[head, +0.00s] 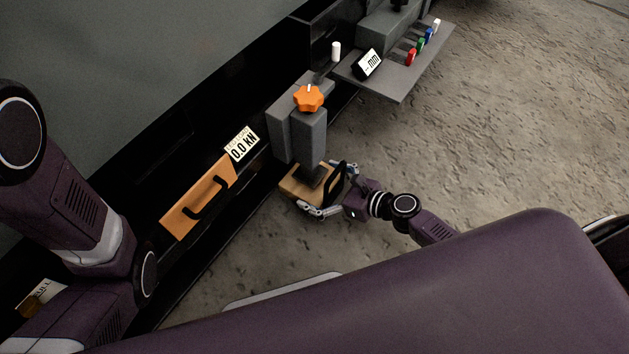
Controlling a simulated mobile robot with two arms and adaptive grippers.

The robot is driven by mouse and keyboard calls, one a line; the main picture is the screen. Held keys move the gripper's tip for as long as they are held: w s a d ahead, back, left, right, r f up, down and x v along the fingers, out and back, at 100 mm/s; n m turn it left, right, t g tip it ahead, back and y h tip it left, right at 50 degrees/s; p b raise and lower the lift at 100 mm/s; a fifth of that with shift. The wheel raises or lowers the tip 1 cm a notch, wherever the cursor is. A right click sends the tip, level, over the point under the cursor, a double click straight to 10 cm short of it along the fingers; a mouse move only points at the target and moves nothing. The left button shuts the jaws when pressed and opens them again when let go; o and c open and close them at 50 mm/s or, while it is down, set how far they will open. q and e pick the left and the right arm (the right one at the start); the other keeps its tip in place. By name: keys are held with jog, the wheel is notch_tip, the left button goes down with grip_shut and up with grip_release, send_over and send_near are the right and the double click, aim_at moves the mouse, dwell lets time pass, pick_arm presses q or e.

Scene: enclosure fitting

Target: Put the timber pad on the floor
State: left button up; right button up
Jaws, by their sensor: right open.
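The timber pad (297,190) is a light brown wooden block on the concrete floor (470,160), below a grey jack-like column (308,135) with an orange star knob (308,98). A dark foot of the column appears above the pad's top; I cannot tell whether they touch. My right gripper (330,190) is open, with its fingers around the pad's right side. A black handle-like loop shows between the fingers. My left arm comes in from the left, but its gripper is not in view.
An orange-brown panel with a black handle (175,222) and a "0.0 kN" display (241,144) are on the dark enclosure at left. A grey shelf (400,85) with a small display (367,64) and several coloured pegs juts out at the top. Floor to the right is clear.

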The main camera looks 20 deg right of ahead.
aim_at(328, 189)
jog(key=p+v, duration=0.4)
jog(key=v, duration=0.6)
jog(key=shift+s+d+r, duration=0.15)
jog(key=shift+s, duration=0.1)
jog(key=shift+s+d, duration=0.15)
